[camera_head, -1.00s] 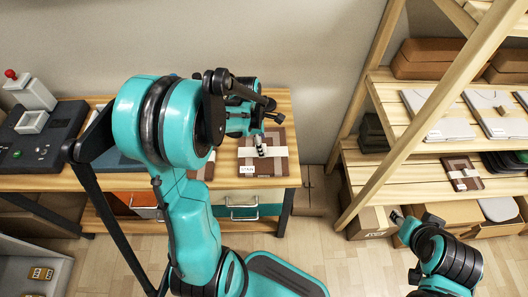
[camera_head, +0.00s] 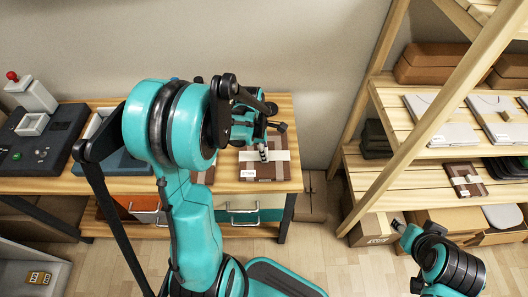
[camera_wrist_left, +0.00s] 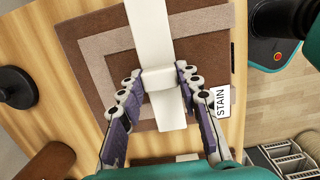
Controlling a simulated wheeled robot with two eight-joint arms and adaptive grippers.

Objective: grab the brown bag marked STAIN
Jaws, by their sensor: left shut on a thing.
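The brown bag marked STAIN (camera_head: 279,172) lies flat at the right end of the wooden table, with a white band across it and a white label at its front left corner. In the left wrist view the bag (camera_wrist_left: 203,62) shows lighter brown square bands and the STAIN label. My left gripper (camera_head: 263,153) is over the bag, shut on the raised white piece of its band; the wrist view shows the fingers (camera_wrist_left: 160,79) on both sides of it. My right gripper (camera_head: 398,225) is at the lower right, near the shelf; its jaws are too small to read.
Another brown package (camera_head: 204,176) is partly hidden behind my left arm. A dark device with a red knob (camera_head: 12,75) stands at the table's left. A wooden shelf (camera_head: 400,175) on the right holds grey bags, a similar brown bag (camera_head: 464,181) and boxes. Floor shows between table and shelf.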

